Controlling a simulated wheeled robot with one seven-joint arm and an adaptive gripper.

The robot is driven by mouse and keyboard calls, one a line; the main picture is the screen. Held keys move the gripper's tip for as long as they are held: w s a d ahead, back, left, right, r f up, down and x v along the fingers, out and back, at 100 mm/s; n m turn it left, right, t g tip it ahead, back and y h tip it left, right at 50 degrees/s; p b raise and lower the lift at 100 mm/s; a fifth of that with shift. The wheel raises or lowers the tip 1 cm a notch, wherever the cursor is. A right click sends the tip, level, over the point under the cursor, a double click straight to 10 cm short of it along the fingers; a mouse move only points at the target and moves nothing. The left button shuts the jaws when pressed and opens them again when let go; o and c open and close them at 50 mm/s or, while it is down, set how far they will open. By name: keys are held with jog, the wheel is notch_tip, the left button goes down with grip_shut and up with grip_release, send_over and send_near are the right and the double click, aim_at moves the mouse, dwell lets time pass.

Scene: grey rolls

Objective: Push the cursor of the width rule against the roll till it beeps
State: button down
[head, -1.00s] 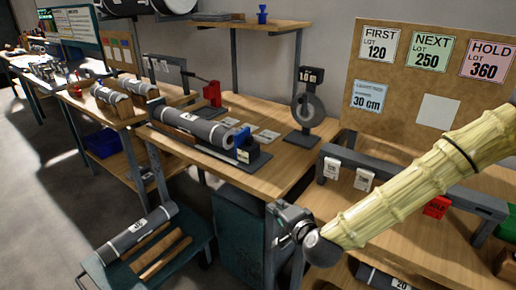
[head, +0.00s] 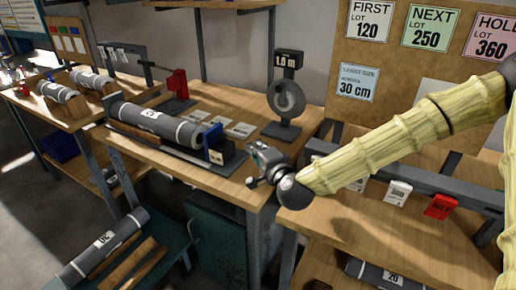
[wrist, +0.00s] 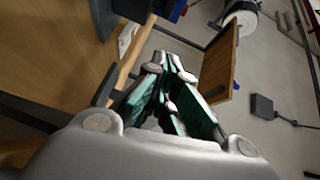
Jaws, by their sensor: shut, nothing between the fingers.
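The grey roll (head: 165,124) lies on the width rule (head: 222,168), a dark flat base on the wooden bench. The blue cursor (head: 213,144) stands at the roll's right end; I cannot tell whether it touches the roll. My gripper (head: 254,166) is just right of the cursor, over the bench's front right part, and apart from it. In the wrist view my gripper (wrist: 174,62) shows its teal-padded fingers closed together with nothing between them. Part of a dark upright and a blue piece show at the top of that view, cut off by the frame.
A dial stand marked 1.0 m (head: 288,100) stands behind my gripper. White cards (head: 240,130) lie behind the rule, and a red device (head: 178,88) is at the back left. Another roll (head: 105,245) rests on a low rack. A grey rail with tags (head: 400,180) is at right.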

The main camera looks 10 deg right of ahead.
aim_at(221, 144)
jog(key=shift+w+a+f+p, duration=0.15)
jog(key=shift+w+a+f, duration=0.15)
jog(key=shift+w+a, duration=0.9)
jog(key=shift+w+a+f+p, duration=0.25)
jog(key=shift+w+a, duration=0.45)
jog(key=shift+w, duration=0.85)
jog(key=shift+w+a+f+p, duration=0.1)
jog(key=shift+w+a+f, duration=0.2)
jog(key=shift+w+a, duration=0.9)
jog(key=shift+w+d, duration=0.2)
jog(key=shift+w, duration=0.1)
